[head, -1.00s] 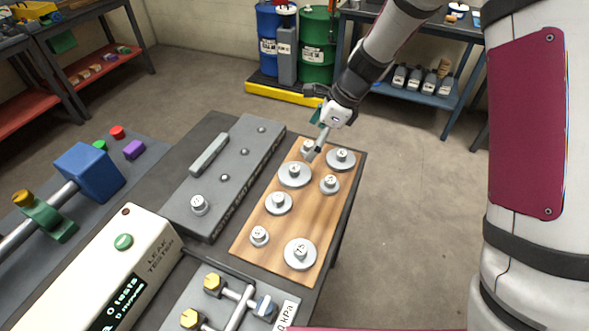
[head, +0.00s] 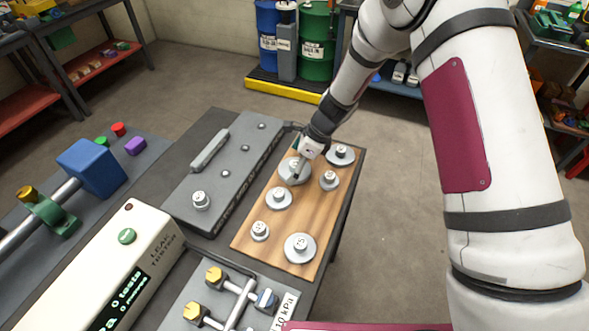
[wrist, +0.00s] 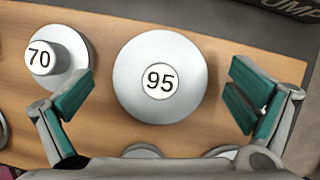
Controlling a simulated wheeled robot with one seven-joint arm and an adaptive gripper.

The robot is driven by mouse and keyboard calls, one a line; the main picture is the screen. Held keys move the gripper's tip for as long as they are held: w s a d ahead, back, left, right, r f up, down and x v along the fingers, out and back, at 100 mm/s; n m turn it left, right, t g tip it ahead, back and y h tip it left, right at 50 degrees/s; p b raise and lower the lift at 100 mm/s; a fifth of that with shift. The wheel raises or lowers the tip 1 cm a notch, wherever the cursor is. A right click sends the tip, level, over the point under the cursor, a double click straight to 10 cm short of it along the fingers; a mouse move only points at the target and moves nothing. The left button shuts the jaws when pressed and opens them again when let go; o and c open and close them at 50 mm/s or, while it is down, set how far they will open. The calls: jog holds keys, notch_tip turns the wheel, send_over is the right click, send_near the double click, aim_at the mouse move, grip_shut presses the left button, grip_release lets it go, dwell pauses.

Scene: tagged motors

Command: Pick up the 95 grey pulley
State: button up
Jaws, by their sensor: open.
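The 95 grey pulley (wrist: 190,60) is a wide round disc with a raised white hub marked 95, upright on the wooden board. In the wrist view it lies between the two teal-padded fingers of my gripper (wrist: 160,88), which are open and empty, with space on both sides. In the head view my gripper (head: 299,166) is over the 95 pulley (head: 284,170) and partly hides it. I cannot tell the exact height of the fingertips above the board.
The smaller 70 pulley (wrist: 75,75) stands close beside, near one finger. More pulleys (head: 300,248) stand on the wooden board (head: 252,243), some cut off at the wrist view's bottom. A grey plate (head: 228,175) with a knob borders the board.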

jog(key=shift+f, duration=0.1)
jog(key=c, duration=1.4)
jog(key=shift+c, duration=0.2)
